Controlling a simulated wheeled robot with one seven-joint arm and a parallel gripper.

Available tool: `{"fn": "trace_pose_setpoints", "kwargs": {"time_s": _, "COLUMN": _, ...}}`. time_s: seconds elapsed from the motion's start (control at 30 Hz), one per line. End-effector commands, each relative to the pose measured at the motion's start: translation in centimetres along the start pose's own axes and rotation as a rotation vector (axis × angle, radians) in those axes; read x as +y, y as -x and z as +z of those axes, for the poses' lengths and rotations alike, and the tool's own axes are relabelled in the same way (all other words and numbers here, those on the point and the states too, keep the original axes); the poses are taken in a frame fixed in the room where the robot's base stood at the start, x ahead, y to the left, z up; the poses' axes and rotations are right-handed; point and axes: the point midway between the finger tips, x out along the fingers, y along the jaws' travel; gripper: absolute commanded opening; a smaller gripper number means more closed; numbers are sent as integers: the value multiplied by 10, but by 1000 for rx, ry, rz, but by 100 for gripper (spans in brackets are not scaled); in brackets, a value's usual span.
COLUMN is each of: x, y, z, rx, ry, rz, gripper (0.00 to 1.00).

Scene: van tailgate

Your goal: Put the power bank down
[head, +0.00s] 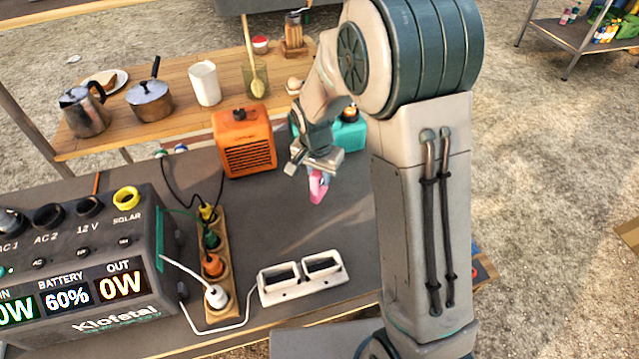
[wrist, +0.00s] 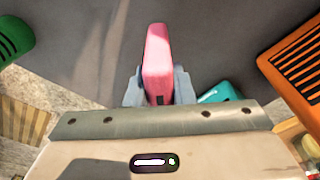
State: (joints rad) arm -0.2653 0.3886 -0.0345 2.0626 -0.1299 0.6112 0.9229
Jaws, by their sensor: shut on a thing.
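The power bank (wrist: 157,55) is a pink, rounded slab. My gripper (wrist: 158,88) is shut on it, with one grey finger on each side in the wrist view. In the head view my gripper (head: 314,176) points down over the grey tailgate surface (head: 330,215), and the pink power bank (head: 318,188) sticks out below the fingers. It looks held above the surface, but I cannot tell how large the gap is.
An orange heater-like box (head: 243,142) and a teal container (head: 348,131) stand behind my gripper. A white two-slot holder (head: 301,279), a wooden strip of plugs (head: 213,262) and a large power station (head: 90,265) are nearer. Bare surface lies around the power bank.

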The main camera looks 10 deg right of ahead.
Motion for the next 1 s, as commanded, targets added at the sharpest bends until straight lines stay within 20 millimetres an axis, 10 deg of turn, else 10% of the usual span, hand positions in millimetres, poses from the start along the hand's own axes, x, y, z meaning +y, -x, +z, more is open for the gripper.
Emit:
{"fn": "trace_pose_setpoints", "kwargs": {"time_s": 0.7, "x": 0, "y": -44, "z": 5, "rx": 0, "ry": 0, "rz": 0, "gripper": 0}}
{"fn": "trace_pose_setpoints", "kwargs": {"time_s": 0.73, "x": 0, "y": -42, "z": 5, "rx": 0, "ry": -1, "rz": 0, "gripper": 30}}
{"fn": "trace_pose_setpoints", "kwargs": {"time_s": 0.8, "x": 0, "y": -42, "z": 5, "rx": 0, "ry": 0, "rz": 0, "gripper": 43}}
{"fn": "trace_pose_setpoints", "kwargs": {"time_s": 1.0, "x": 0, "y": -42, "z": 5, "rx": 0, "ry": 0, "rz": 0, "gripper": 43}}
